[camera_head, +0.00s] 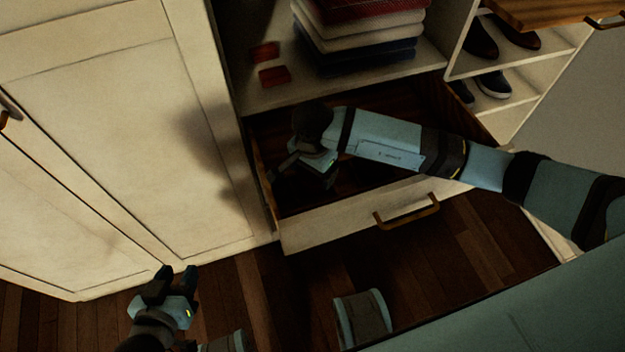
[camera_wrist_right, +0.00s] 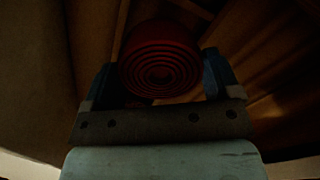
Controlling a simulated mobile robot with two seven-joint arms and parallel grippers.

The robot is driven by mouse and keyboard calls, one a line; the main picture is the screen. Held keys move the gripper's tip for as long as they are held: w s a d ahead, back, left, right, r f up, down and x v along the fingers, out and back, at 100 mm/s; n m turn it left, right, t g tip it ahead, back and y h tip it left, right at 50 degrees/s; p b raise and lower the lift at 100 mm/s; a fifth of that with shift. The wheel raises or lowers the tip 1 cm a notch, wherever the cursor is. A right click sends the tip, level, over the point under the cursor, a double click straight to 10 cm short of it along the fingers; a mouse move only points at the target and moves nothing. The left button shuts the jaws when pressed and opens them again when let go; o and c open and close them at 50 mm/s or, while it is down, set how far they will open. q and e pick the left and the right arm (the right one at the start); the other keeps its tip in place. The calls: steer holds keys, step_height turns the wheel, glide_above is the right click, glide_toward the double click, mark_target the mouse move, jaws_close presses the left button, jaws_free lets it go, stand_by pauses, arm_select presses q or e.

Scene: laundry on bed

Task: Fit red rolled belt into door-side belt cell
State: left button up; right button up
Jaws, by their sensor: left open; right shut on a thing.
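The red rolled belt (camera_wrist_right: 158,65) shows in the right wrist view as a dark red spiral between the two fingers of my right gripper (camera_wrist_right: 162,82), which is shut on it. In the head view my right gripper (camera_head: 308,175) reaches down into the left end of the open drawer (camera_head: 350,229); the belt is hidden there. Thin wooden divider edges (camera_wrist_right: 121,28) show beside the belt in the wrist view, but the belt cells are too dark to tell apart. My left gripper (camera_head: 176,277) is open and empty, low at the left, outside the drawer.
A cream door (camera_head: 120,130) stands close left of the drawer. Above it a shelf holds two small red items (camera_head: 273,76) and a folded stack (camera_head: 360,35). Shoes (camera_head: 493,84) sit in cubbies at the right. A handle (camera_head: 408,212) juts from the drawer front.

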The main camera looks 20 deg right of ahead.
mark_target(312, 180)
arm_select(q)
steer(key=shift+f+b, duration=0.1)
steer(key=shift+b, duration=0.25)
arm_select(e)
steer(key=shift+f, duration=1.95)
arm_select(q)
steer(key=shift+f, duration=0.1)
arm_select(e)
steer(key=shift+f, duration=0.15)
steer(key=o, duration=0.8)
steer(key=shift+o, duration=0.2)
arm_select(q)
steer(key=shift+a+p, duration=0.2)
steer(key=shift+p, duration=0.9)
arm_select(e)
step_height(312, 180, up, 12)
steer(key=shift+r, duration=0.15)
arm_select(q)
steer(key=shift+s, duration=0.1)
